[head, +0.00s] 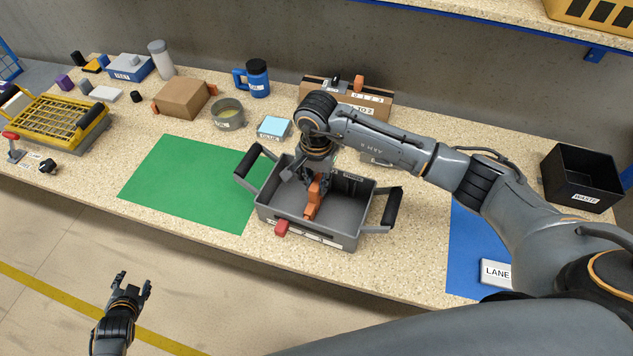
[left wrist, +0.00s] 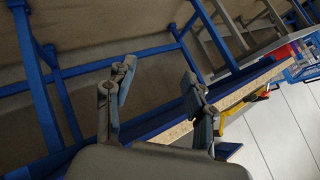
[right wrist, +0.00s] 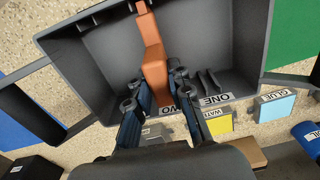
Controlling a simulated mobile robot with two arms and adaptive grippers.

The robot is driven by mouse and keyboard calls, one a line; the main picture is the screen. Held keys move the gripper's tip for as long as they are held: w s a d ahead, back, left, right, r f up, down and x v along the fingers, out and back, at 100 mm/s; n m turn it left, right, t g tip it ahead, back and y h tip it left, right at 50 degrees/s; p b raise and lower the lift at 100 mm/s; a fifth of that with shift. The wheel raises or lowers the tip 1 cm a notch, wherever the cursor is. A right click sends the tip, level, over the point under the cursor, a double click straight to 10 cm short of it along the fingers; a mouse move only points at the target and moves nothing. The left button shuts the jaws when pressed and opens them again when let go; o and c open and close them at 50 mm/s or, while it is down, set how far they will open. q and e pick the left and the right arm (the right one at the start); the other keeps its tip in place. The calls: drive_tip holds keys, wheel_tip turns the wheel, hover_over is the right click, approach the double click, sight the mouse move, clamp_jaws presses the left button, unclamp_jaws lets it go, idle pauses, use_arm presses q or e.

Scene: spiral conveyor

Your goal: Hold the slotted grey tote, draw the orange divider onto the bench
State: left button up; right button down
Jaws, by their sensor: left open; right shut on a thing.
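The grey tote (head: 350,225) stands on the bench with a black handle at each end. It also shows in the right wrist view (right wrist: 100,62), where slots marked ONE and TWO line one wall. The orange divider (head: 313,203) is inside the tote; it also shows in the right wrist view (right wrist: 153,50). My right gripper (head: 318,180) reaches down into the tote and is shut on the divider near the slotted wall. Whether the divider's lower edge sits in a slot is hidden. My left gripper (head: 131,285) is open and empty, off the bench's front edge, apart from the tote.
A green mat (head: 185,185) lies clear left of the tote; a blue mat (head: 470,250) is at right, partly under my right arm. Behind are a cardboard box (head: 183,98), a round tin (head: 228,115), a blue mug (head: 257,78) and a black WASTE bin (head: 582,178).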

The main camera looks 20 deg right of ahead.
use_arm(q)
drive_tip(key=w+r+m+t, duration=0.2)
drive_tip(key=w+r+t, duration=0.1)
drive_tip(key=w+r, duration=0.65)
drive_tip(key=w+d+r+t+h, duration=0.1)
drive_tip(key=d+r, duration=0.2)
drive_tip(key=r, duration=0.2)
drive_tip(key=w+d+r+h, duration=0.1)
drive_tip(key=d+r, duration=0.2)
drive_tip(key=r, duration=0.3)
drive_tip(key=g+h, duration=0.3)
drive_tip(key=h, duration=0.5)
approach(248, 162)
drive_tip(key=shift+n, duration=0.3)
drive_tip(key=x, duration=1.1)
drive_tip(key=shift+w+a+f, duration=0.2)
drive_tip(key=shift+a+f, duration=0.1)
drive_tip(key=shift+f, duration=0.1)
clamp_jaws()
